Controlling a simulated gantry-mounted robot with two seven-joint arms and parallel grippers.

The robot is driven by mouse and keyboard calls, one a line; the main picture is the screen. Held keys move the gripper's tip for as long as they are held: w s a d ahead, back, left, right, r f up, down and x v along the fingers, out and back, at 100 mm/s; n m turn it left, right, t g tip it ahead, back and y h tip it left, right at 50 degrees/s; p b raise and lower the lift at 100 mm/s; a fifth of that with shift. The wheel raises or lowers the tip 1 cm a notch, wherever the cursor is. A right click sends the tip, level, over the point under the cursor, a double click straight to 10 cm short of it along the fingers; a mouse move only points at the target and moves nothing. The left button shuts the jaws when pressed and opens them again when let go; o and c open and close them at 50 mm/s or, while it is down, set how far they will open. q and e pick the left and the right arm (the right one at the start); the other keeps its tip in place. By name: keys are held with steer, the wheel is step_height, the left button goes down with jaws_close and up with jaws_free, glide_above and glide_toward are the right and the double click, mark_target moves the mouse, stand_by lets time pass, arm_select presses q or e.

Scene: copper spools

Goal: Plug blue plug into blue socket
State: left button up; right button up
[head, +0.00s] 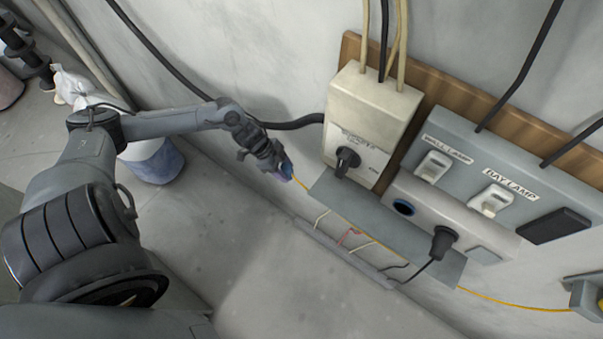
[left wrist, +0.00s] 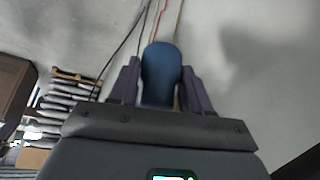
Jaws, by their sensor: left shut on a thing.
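My left gripper (head: 281,169) is shut on the blue plug (head: 287,170), left of the socket panel and apart from it. In the left wrist view, the rounded blue plug (left wrist: 160,73) sits between the two fingers of the gripper (left wrist: 161,85). The blue socket (head: 403,207) is a round, dark blue-rimmed opening in the pale panel, to the right of the gripper. It looks empty. A yellow cord runs from the plug down to the right behind a grey ledge. My right gripper is not in view.
A black plug (head: 442,241) sits right of the blue socket. The grey ledge (head: 385,228) juts out below it. A beige switch box (head: 370,118) with a black knob is above left. A lamp switch panel (head: 468,165) is above right. Cables hang below the ledge.

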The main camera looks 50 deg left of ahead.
arm_select(q)
steer(key=shift+s+a, duration=1.35)
steer(key=shift+a, duration=0.3)
